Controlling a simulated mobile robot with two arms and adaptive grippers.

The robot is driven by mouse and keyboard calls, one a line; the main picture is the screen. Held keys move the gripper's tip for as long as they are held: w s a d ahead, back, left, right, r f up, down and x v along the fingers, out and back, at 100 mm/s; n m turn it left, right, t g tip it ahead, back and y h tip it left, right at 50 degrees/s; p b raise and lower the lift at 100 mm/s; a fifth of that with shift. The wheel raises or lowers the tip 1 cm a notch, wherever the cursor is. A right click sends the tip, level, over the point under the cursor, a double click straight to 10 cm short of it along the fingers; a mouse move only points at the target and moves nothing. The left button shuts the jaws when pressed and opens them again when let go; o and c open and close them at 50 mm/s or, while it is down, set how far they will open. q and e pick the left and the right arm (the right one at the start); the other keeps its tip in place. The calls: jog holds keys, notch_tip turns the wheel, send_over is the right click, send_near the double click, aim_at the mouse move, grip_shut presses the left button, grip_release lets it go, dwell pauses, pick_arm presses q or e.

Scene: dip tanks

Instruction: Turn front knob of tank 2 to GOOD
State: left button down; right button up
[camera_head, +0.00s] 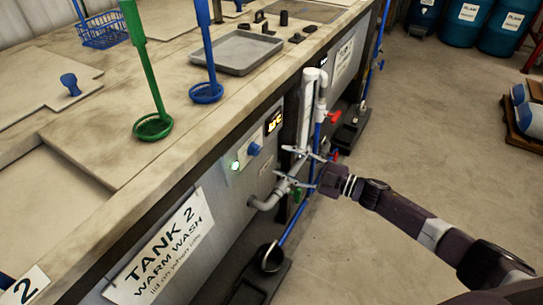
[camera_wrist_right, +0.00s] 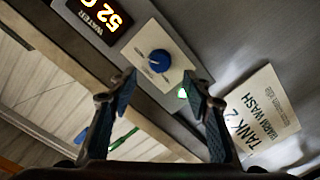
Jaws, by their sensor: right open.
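The blue front knob (camera_head: 254,149) sits on a light panel on tank 2's grey front. It also shows in the right wrist view (camera_wrist_right: 159,61), where its setting marks are too small to read. A lit green lamp (camera_head: 235,165) is beside it. The tank 2 sign (camera_head: 160,252) reads WARM WASH. My right gripper (camera_head: 281,162) is open and empty in front of the panel, to the right of the knob in the head view. In the right wrist view its fingertips (camera_wrist_right: 160,82) are spread with the knob framed between them, apparently not touching. My left gripper is not in view.
A lit display (camera_head: 274,121) beside the knob shows orange digits. Grey and white pipes (camera_head: 265,201) and red valve handles (camera_head: 333,117) are close to my right gripper. Green (camera_head: 153,127) and blue (camera_head: 206,93) long-handled dippers stand on the tank top.

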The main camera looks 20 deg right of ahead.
jog(key=v, duration=0.4)
jog(key=shift+f, duration=0.1)
dwell(0.3)
jog(key=s+d+f+m+t+h, duration=0.1)
jog(key=d+f+m+h, duration=0.25)
jog(key=f, duration=0.55)
jog(key=s+d+f+m+h, duration=0.1)
jog(key=d+f+m+h, duration=0.2)
jog(key=f, duration=0.6)
jog(key=s+d+f+m+g+h, duration=0.1)
jog(key=s+f+m+g+h, duration=0.15)
jog(key=s+f, duration=0.55)
jog(key=s+f+m+g+h, duration=0.1)
jog(key=s+f+m+h, duration=0.3)
jog(key=f, duration=0.6)
jog(key=s+a+f+m+g, duration=0.1)
jog(key=s+f, duration=0.4)
jog(key=s, duration=0.7)
jog(key=s+a+f+g, duration=0.4)
jog(key=s+f, duration=0.1)
jog(key=s, duration=0.8)
jog(key=s+a+f+m+g, duration=0.1)
jog(key=s+f, duration=0.5)
jog(key=s, duration=0.6)
jog(key=a+g, duration=0.1)
jog(key=g, duration=0.1)
jog(key=shift+s+a+m+g, duration=0.2)
jog(key=shift+s+m+g, duration=0.1)
jog(key=shift+s+g, duration=0.05)
